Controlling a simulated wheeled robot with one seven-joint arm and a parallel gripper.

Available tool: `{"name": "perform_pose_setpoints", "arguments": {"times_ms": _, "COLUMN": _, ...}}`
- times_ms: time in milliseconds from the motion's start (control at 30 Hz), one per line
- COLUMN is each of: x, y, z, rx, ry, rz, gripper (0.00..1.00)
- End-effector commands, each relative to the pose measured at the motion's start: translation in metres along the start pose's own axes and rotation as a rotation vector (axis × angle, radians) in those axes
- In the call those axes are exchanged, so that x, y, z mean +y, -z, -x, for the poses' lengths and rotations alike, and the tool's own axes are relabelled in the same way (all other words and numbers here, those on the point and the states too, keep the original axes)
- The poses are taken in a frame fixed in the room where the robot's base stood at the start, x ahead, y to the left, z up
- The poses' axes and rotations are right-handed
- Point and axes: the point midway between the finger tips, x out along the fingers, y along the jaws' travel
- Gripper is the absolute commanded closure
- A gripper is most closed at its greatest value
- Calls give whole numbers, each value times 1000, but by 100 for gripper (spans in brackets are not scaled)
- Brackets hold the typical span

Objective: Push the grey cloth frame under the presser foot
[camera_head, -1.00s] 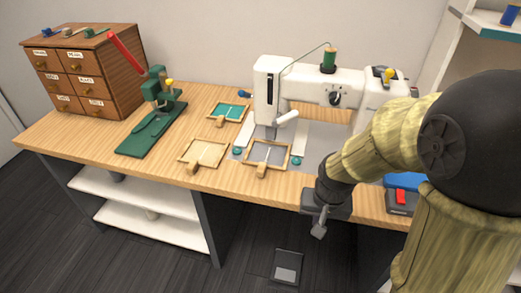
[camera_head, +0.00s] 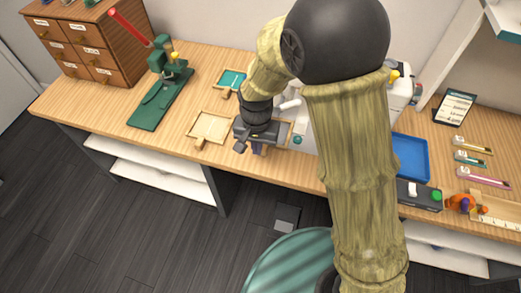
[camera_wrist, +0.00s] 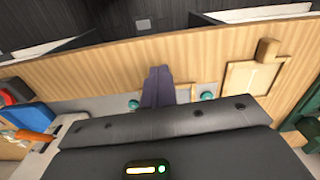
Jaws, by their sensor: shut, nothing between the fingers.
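The grey cloth frame (camera_head: 285,131) is a small wooden frame in front of the white sewing machine (camera_head: 399,95). In the head view only its right part shows past my wrist; the rest is hidden. My gripper (camera_head: 258,149) is shut and empty, pointing down at the frame's front side near the table edge. In the wrist view my shut dark fingers (camera_wrist: 157,88) reach over the table between two teal knobs (camera_wrist: 133,104). I cannot tell whether they touch the frame. The presser foot is hidden behind my arm.
A tan cloth frame (camera_head: 209,127) lies just left of my gripper, and a teal one (camera_head: 231,79) behind it. A green hand press (camera_head: 160,95) and drawer cabinet (camera_head: 85,45) stand left. A blue tray (camera_head: 411,157) and control box (camera_head: 420,195) lie right.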

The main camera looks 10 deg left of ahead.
Motion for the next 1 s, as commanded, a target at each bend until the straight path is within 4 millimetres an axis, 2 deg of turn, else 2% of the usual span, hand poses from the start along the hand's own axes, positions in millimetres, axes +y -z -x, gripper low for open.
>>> {"name": "perform_pose_setpoints", "arguments": {"times_ms": 133, "x": 1, "y": 0, "z": -5, "rx": -1, "ry": -1, "rz": -1, "gripper": 100}}
{"name": "perform_pose_setpoints", "arguments": {"times_ms": 267, "x": 1, "y": 0, "z": -18, "rx": -3, "ry": -2, "rz": 0, "gripper": 100}}
{"name": "perform_pose_setpoints", "arguments": {"times_ms": 767, "x": 2, "y": 0, "z": -103, "rx": -3, "ry": -2, "rz": -1, "gripper": 100}}
{"name": "perform_pose_setpoints", "arguments": {"times_ms": 900, "x": 2, "y": 25, "z": -99, "rx": 2, "ry": 2, "rz": -6, "gripper": 100}}
{"name": "perform_pose_setpoints", "arguments": {"times_ms": 1000, "x": 2, "y": 36, "z": -100, "rx": 0, "ry": 0, "rz": -5, "gripper": 100}}
